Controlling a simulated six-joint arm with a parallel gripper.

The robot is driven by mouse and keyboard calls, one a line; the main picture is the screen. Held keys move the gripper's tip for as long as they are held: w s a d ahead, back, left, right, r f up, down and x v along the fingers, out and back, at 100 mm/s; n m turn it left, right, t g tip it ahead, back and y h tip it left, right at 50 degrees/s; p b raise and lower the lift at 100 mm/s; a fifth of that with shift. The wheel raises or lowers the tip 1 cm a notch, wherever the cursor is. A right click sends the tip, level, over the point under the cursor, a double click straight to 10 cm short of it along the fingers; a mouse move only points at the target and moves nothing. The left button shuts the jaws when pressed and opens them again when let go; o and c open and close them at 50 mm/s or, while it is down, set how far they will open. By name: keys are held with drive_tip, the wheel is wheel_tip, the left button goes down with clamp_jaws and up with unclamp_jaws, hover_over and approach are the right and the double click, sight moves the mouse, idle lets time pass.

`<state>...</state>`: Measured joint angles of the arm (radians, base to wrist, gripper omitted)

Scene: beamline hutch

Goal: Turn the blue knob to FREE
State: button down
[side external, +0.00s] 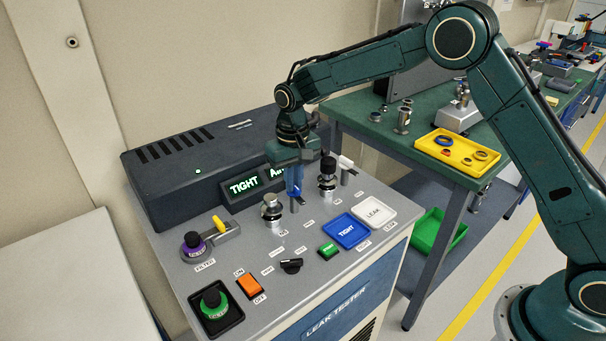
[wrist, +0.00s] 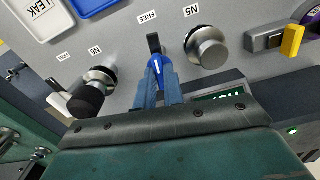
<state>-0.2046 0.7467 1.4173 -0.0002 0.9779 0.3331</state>
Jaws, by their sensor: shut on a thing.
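The blue knob (wrist: 158,67) is between my gripper's fingers in the wrist view, with a white line on its face. A small black part (wrist: 153,42) shows just beyond it, toward the printed word FREE (wrist: 147,17). My gripper (wrist: 159,84) is shut on the knob from above. In the side view my gripper (side external: 295,182) reaches down to the sloped panel, and only a bit of the blue knob (side external: 297,194) shows below the fingers. I cannot tell exactly which mark the knob points to.
A silver knob (wrist: 208,48) stands close on one side and a black-topped knob (wrist: 90,92) on the other. The leak tester panel (side external: 230,270) also carries a blue TIGHT plate (side external: 346,231), a white LEAK plate (side external: 373,212) and an orange switch (side external: 250,286). A lit display (side external: 243,186) stands behind.

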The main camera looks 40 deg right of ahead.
idle(0.3)
drive_tip(key=c, duration=1.5)
unclamp_jaws()
drive_tip(key=shift+r, duration=0.15)
wheel_tip(320, 180, up, 14)
drive_tip(key=shift+f, duration=0.2)
